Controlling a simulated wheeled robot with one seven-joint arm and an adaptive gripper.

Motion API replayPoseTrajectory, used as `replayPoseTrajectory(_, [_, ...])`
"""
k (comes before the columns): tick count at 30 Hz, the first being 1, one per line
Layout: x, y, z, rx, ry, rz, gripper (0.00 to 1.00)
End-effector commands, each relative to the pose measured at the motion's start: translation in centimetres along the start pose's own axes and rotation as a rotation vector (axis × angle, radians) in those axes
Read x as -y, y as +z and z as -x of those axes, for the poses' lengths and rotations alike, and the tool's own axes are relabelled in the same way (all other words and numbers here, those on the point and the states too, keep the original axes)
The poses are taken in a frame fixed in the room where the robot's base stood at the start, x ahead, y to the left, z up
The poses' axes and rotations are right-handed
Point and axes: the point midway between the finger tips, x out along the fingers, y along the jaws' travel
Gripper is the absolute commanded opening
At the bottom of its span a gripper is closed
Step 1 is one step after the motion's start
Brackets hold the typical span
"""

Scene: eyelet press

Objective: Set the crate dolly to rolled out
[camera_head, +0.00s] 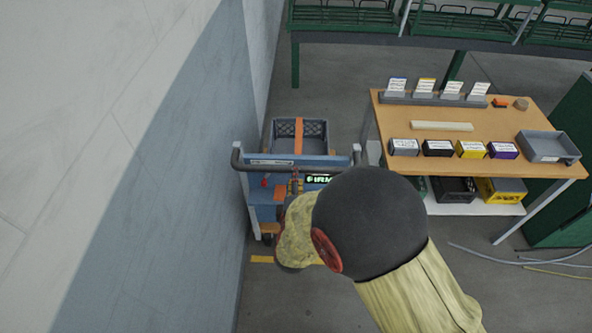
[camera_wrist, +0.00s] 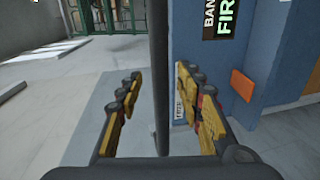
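The crate dolly (camera_head: 256,194) is a blue cart close beside the wall, with a dark handle bar (camera_head: 248,166) across its near side. A grey crate (camera_head: 317,134) with an orange strap (camera_head: 298,136) sits on it. My gripper (camera_head: 295,184) is at the dolly's near side, and my wrist hides part of the dolly. In the wrist view my gripper (camera_wrist: 158,85) is open. The dark bar (camera_wrist: 160,50) runs upright between its yellow fingers in the picture, with a gap on each side. The dolly's blue panel (camera_wrist: 190,60) with a dark label stands to the right.
A pale wall (camera_head: 180,150) rises close on the left. A wooden workbench (camera_head: 400,119) with boxes and cards stands at the right. Green racks (camera_head: 370,22) are at the back. Loose cables (camera_head: 530,262) lie on the floor at the lower right. A yellow floor mark (camera_head: 262,259) is near the dolly.

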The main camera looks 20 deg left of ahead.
Motion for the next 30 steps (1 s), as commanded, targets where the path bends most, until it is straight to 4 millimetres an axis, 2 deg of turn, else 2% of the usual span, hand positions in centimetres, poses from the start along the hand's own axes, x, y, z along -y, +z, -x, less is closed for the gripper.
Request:
replayPoseTrajectory(3, [0.2, 0.1, -2.0, 0.002, 0.000, -0.002, 0.37])
replayPoseTrajectory(10, [0.1, 0.0, -4.3, 0.001, -0.001, -0.003, 0.37])
replayPoseTrajectory(20, [0.0, 0.0, -4.7, -0.001, -0.001, -0.002, 0.37])
replayPoseTrajectory(30, [0.0, 0.0, -4.7, -0.001, -0.001, -0.002, 0.18])
